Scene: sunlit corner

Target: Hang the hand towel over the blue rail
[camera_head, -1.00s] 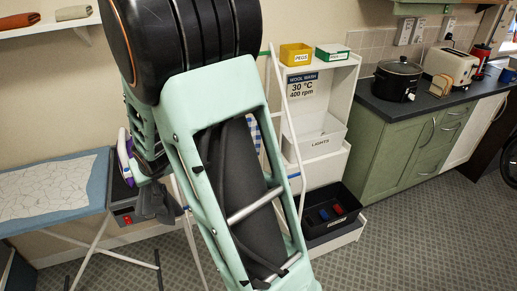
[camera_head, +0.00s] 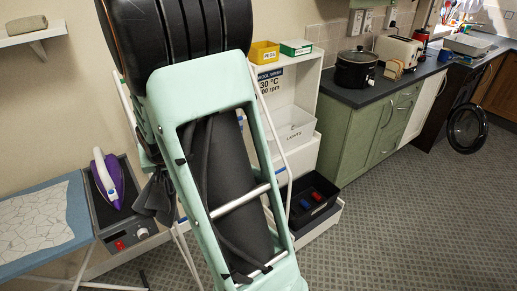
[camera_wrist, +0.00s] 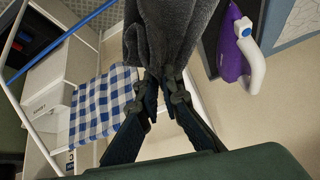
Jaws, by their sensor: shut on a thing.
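The hand towel (camera_wrist: 168,38) is dark grey and bunched. In the wrist view, which looks upside down, it hangs from my gripper (camera_wrist: 164,84), whose fingers are shut on it. In the head view the towel (camera_head: 156,198) shows beside my arm, near the iron; my arm hides most of the gripper there. The blue rail (camera_wrist: 62,42) crosses the upper left of the wrist view, apart from the towel. A blue-and-white checked cloth (camera_wrist: 103,103) hangs on the same rack. My arm hides most of the rack in the head view.
A purple-and-white iron (camera_head: 108,178) stands on a dark station by the ironing board (camera_head: 40,222), close to the towel. A white shelf unit (camera_head: 300,92) with a black bin (camera_head: 312,200) stands behind the rack. Carpet (camera_head: 400,235) is clear at the right.

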